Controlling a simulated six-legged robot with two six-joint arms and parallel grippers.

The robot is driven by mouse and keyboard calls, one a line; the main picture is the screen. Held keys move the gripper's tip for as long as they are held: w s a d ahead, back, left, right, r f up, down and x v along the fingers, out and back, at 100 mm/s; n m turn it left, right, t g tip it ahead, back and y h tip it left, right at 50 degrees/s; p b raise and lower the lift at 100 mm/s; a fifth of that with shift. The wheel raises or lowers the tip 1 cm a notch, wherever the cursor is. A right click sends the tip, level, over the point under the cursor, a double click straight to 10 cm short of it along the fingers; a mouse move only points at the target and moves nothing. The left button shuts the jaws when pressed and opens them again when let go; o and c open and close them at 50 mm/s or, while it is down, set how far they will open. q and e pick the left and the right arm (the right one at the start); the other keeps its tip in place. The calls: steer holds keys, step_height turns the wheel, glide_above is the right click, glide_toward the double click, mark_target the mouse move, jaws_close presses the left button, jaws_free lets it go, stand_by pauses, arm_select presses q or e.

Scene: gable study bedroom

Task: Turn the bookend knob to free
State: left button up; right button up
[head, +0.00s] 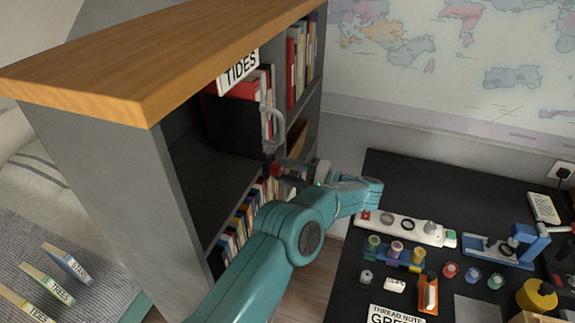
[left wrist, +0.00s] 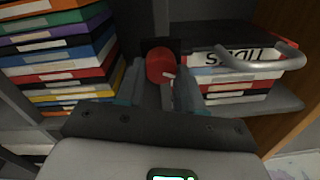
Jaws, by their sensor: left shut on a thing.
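The red bookend knob (left wrist: 160,66) sits between my left fingers in the left wrist view, with a small white mark low on its right side. It also shows in the head view (head: 277,168), at the front of the bookcase shelf. My left gripper (head: 290,172) is shut on the knob; its two fingers flank it in the left wrist view (left wrist: 158,88). The black bookend (head: 232,128) stands on the shelf beside the books. My right gripper is in neither view.
A black desk (head: 400,170) at right holds spools, a white strip and small tools.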

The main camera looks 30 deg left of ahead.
arm_select(q)
steer(key=n+p, duration=0.2)
steer(key=n, duration=0.1)
steer(key=shift+r+n, duration=0.3)
steer(key=shift+f+n+p, duration=0.1)
steer(key=shift+n+p, duration=0.3)
steer(key=shift+n, duration=0.5)
steer(key=shift+f, duration=0.1)
steer(key=o, duration=1)
steer(key=shift+s+a, duration=0.1)
steer(key=shift+o, duration=0.2)
steer(key=shift+f, duration=0.1)
